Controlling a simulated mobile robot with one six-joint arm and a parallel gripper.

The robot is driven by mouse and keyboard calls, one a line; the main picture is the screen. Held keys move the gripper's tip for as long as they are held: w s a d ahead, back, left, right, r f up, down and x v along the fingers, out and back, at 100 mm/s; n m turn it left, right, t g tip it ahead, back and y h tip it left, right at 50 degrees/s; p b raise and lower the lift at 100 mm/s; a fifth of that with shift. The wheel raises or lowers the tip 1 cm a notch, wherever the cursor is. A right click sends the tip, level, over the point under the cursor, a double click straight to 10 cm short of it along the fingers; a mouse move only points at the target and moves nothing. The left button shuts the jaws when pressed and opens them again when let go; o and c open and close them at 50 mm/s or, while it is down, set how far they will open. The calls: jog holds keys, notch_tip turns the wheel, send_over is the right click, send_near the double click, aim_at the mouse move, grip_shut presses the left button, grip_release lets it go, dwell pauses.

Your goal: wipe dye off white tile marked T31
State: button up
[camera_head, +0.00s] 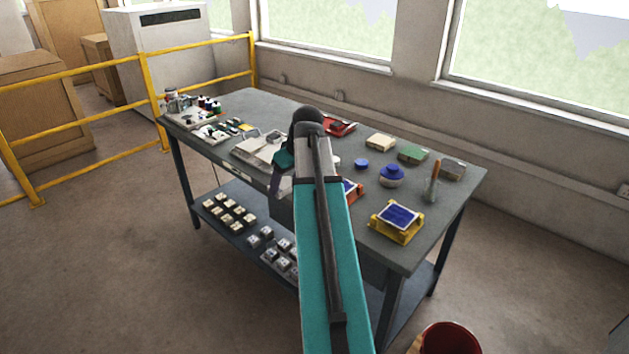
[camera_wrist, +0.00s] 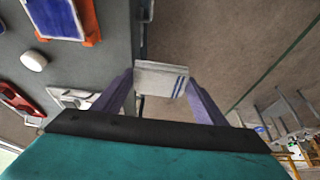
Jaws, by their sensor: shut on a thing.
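My gripper (camera_wrist: 158,84) is shut on a folded white cloth (camera_wrist: 162,76) with blue stripes. In the wrist view the cloth appears just beyond the table edge, against the floor. In the head view my arm hides most of the gripper; a purple finger (camera_head: 275,186) shows at its left. A blue-covered tile (camera_head: 399,215) sits on a yellow stand (camera_head: 396,234) at the table's right front. Another blue-faced tile (camera_wrist: 56,16) sits in an orange-red stand (camera_wrist: 92,22); my arm partly hides it in the head view. I cannot read a T31 mark on either.
The grey table (camera_head: 450,200) also bears a blue round-topped item (camera_head: 391,175), a brush (camera_head: 433,182), a green block (camera_head: 412,153) and a red tray (camera_head: 338,126). Small parts crowd its left end. A yellow railing (camera_head: 85,68) stands left; a red bucket (camera_head: 452,338) is at front right.

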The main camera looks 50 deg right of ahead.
jog(key=w+a+r, duration=0.1)
jog(key=w+a, duration=0.3)
jog(key=a, duration=0.9)
jog(key=w+a+r, duration=0.1)
jog(key=w+a, duration=0.3)
jog(key=a, duration=1)
jog(key=w+a+r, duration=0.1)
jog(key=w+a, duration=0.3)
jog(key=a, duration=1)
jog(key=shift+s+d, duration=0.1)
jog(key=shift+s, duration=0.15)
